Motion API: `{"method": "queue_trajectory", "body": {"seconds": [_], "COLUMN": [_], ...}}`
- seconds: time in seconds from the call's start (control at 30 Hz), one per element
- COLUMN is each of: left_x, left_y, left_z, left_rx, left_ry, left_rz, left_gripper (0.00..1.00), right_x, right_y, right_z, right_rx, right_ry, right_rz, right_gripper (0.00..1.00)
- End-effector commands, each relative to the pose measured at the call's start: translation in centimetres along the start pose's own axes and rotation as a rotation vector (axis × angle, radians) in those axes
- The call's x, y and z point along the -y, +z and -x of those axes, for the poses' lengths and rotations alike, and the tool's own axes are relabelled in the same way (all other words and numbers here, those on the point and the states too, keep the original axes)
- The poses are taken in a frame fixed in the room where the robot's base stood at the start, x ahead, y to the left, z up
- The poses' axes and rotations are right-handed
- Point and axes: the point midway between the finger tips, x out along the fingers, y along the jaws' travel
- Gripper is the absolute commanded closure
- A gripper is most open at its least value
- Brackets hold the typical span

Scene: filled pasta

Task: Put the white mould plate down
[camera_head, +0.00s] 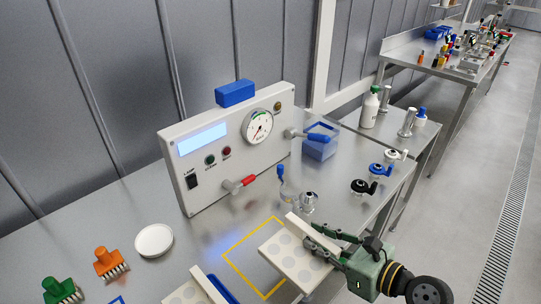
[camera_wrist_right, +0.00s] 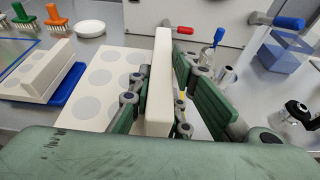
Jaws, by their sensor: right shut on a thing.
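The white mould plate (camera_head: 283,258) has round grey marks on its flat part and an upright white rib. My right gripper (camera_head: 325,241) is shut on that rib. In the right wrist view the rib stands between the fingers of my right gripper (camera_wrist_right: 160,88), and the plate's flat part (camera_wrist_right: 122,62) spreads to the left. In the head view the plate covers the right part of a yellow square outline (camera_head: 236,263) on the steel table. I cannot tell whether its underside touches the table. My left gripper is not in view.
A second white plate (camera_wrist_right: 35,72) lies on a blue tray (camera_wrist_right: 68,88) to the left. A panel with a gauge (camera_head: 259,127) stands behind. Right of it are a blue bin (camera_head: 320,146) and black-knobbed fitting (camera_head: 362,187). Brushes (camera_head: 110,262) and a white dish (camera_head: 154,241) are left.

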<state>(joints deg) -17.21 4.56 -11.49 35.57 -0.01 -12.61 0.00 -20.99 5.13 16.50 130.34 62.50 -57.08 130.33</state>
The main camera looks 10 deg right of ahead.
Motion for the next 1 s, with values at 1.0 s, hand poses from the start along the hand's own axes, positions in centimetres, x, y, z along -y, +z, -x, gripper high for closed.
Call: {"method": "queue_trajectory", "body": {"seconds": [1.0], "left_x": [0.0], "left_y": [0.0], "left_z": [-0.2], "left_rx": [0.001], "left_ry": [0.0], "left_rz": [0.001], "left_gripper": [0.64], "right_x": [-1.6], "right_y": [5.8], "right_z": [4.7], "right_rx": [-0.001], "right_ry": [0.351], "right_rz": [0.11], "right_gripper": [1.0]}}
